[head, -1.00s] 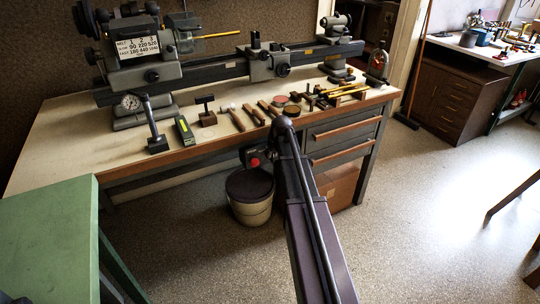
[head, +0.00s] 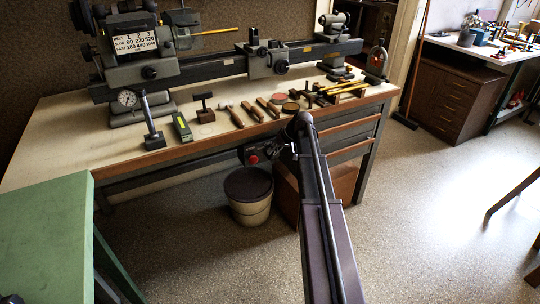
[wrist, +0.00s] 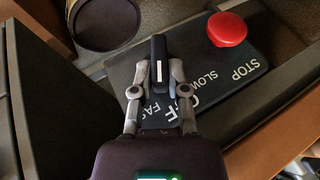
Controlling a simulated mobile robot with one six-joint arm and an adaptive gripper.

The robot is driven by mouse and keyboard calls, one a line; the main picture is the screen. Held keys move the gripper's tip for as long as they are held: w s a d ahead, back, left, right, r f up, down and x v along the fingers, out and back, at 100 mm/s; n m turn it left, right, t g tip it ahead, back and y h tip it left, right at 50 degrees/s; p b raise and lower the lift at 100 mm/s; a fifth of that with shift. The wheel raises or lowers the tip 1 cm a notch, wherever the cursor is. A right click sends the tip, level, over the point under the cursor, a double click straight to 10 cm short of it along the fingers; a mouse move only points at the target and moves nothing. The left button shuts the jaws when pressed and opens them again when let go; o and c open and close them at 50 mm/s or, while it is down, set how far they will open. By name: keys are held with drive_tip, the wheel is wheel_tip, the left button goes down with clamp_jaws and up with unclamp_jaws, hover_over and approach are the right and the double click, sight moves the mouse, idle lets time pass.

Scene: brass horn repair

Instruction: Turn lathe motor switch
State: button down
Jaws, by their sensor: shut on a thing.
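In the wrist view the lathe motor switch has a dark plate (wrist: 205,75) lettered STOP, SLOW, OFF and FAST. Its black knob (wrist: 159,47) bears a white line that runs nearly straight up the picture. My gripper (wrist: 160,70) is shut on the knob, one finger on each side. The fingers and knob partly cover the OFF and FAST lettering. A round red button (wrist: 227,30) sits on the plate right of the knob. In the head view the switch box (head: 264,150) is under the bench's front edge, with my gripper (head: 282,146) at its right side.
The bench (head: 60,130) carries the lathe (head: 220,68) and a row of hand tools along its front edge. A lidded bucket (head: 250,205) stands on the floor below the switch. A green-topped table (head: 45,220) is at the left. The floor at right is open.

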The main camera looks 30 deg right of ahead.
drive_tip(key=shift+d+f+y+b, duration=0.2)
drive_tip(key=shift+y+b, duration=0.6)
drive_tip(key=shift+y, duration=0.3)
drive_tip(key=c, duration=0.6)
unclamp_jaws()
drive_tip(key=shift+c, duration=0.2)
